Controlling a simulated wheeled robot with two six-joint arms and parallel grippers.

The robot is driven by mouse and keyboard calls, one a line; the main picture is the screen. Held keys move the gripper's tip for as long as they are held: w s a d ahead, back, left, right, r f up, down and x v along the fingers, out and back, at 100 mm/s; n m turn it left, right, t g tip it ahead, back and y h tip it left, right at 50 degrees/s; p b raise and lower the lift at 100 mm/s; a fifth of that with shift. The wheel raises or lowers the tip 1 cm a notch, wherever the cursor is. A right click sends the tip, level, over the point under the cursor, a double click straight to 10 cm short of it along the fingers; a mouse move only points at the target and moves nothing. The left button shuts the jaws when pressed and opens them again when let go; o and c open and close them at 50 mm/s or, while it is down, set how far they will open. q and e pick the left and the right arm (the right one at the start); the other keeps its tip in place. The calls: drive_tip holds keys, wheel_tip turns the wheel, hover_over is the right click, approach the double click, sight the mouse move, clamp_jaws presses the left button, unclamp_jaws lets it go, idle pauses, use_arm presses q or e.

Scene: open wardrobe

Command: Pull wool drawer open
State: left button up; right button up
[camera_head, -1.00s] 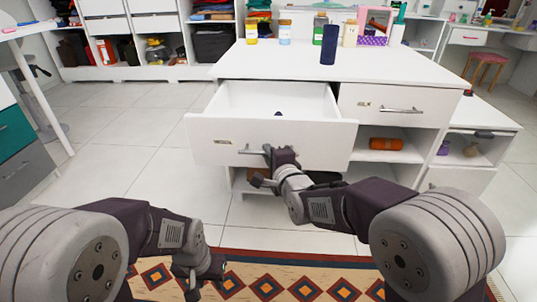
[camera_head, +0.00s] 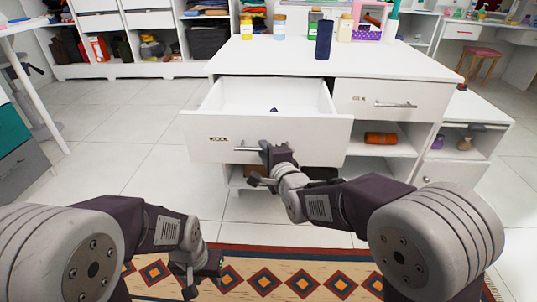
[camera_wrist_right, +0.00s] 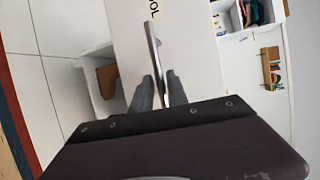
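The wool drawer (camera_head: 216,139) is the white left drawer of the cabinet. It is pulled well out, and a small dark item lies inside. Its front also shows in the right wrist view (camera_wrist_right: 190,40), with part of a label ending "OL". The drawer's bar handle (camera_head: 247,149) runs between the fingers of my right gripper (camera_head: 268,152), which looks shut on it. The handle and both fingers show close together in the right wrist view. My left gripper (camera_head: 197,283) hangs low on the left above the rug, away from the drawer; its fingers are unclear.
The cabinet top (camera_head: 270,60) holds several bottles and a dark cylinder (camera_head: 324,40). A closed drawer (camera_head: 378,99) is to the right, above a shelf with an orange roll (camera_head: 381,139). A patterned rug (camera_head: 265,262) lies in front. Tiled floor is free at left.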

drive_tip(key=p+v, duration=0.3)
drive_tip(key=v, duration=0.5)
drive_tip(key=shift+s, duration=0.2)
